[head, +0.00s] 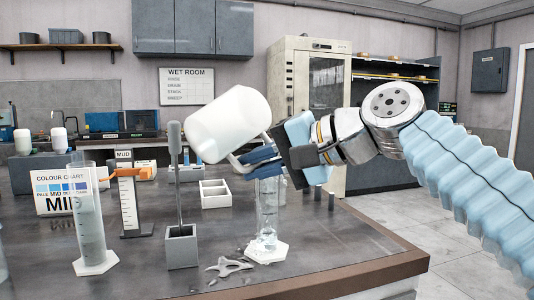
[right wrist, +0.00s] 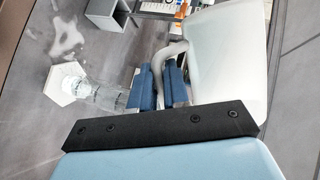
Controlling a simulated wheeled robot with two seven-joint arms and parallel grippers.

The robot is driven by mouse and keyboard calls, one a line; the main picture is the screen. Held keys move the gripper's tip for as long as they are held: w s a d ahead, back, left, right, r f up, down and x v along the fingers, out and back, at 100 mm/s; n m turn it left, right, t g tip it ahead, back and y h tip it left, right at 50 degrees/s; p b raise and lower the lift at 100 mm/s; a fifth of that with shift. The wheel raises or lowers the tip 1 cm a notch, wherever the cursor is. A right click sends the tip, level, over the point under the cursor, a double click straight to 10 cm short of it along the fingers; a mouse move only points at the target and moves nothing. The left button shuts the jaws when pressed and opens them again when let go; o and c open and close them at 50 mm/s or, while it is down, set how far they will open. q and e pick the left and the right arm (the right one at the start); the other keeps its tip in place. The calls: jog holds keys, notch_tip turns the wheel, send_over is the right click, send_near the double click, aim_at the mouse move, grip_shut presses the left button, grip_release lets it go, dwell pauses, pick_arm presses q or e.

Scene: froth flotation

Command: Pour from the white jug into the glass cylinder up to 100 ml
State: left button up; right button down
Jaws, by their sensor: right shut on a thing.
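The white jug (head: 228,122) is held up in the air, tilted well over, in the head view. My right gripper (head: 262,158) is shut on its handle; the right wrist view shows the handle (right wrist: 170,58) between the blue fingers and the jug's body (right wrist: 225,55) beside them. The glass cylinder (head: 267,212) stands upright on a white hexagonal base below the gripper, its top partly hidden by the fingers. It also shows in the right wrist view (right wrist: 108,94). Clear liquid seems to sit low in it; its level is unreadable. No falling stream is visible. My left gripper is out of view.
A wet patch (head: 228,267) lies on the table beside the cylinder's base. A grey holder with an upright rod (head: 181,245) stands left of it.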

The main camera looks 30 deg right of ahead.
aim_at(266, 135)
jog(key=shift+a+f+y+b, duration=0.2)
jog(key=shift+y+b, duration=0.1)
jog(key=shift+b, duration=0.1)
dwell(0.6)
jog(key=shift+r+m, duration=0.15)
jog(key=shift+m, duration=0.25)
jog(key=shift+d+r+n+p, duration=0.1)
jog(key=shift+r+n+p, duration=0.5)
jog(key=shift+p, duration=0.4)
jog(key=shift+w+d+f+n+h, duration=0.15)
jog(key=shift+d+f+n+h, duration=0.4)
jog(key=shift+n+h, duration=0.4)
jog(key=shift+d+r+p, duration=0.1)
jog(key=shift+r+p, duration=0.4)
jog(key=shift+r, duration=0.1)
jog(key=shift+w+r+h+p, duration=0.1)
jog(key=shift+r+h+p, duration=0.15)
jog(key=shift+r+p, duration=0.35)
jog(key=shift+d+r+n, duration=0.2)
jog(key=shift+r+n, duration=0.05)
jog(key=shift+r, duration=0.45)
jog(key=shift+w+d+r+n+h, duration=0.15)
jog(key=shift+r+n+h, duration=0.15)
jog(key=shift+h, duration=0.2)
